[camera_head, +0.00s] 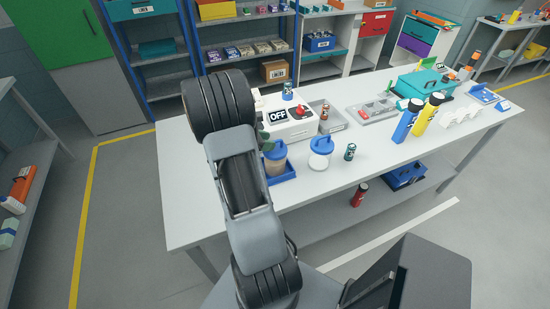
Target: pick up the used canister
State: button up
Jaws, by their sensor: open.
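I cannot tell which canister is the used one. A small dark canister with a teal label (349,152) stands upright near the front edge of the white table. A blue-labelled canister (287,92) stands on the white machine with the "OFF" sign (290,130). A small brownish canister (324,114) stands at the grey bin (333,123) just right of the machine. A red canister (359,195) stands on the shelf under the table. My arm rises over the table's left part and covers some of the machine's left side. My gripper does not show clearly; the arm hides that area.
Two blue-lidded jars stand in front of the machine, one in a blue tray (283,176), one beside it (320,152). Blue (407,121) and yellow (427,112) bottles, a grey tray (371,110) and a teal toolbox (423,83) stand right. The table's left end (185,190) is clear.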

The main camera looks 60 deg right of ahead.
jog(key=shift+p+x, duration=0.4)
jog(key=shift+x, duration=1.4)
jog(key=shift+r, duration=0.1)
grip_shut()
jog(key=shift+r, duration=0.1)
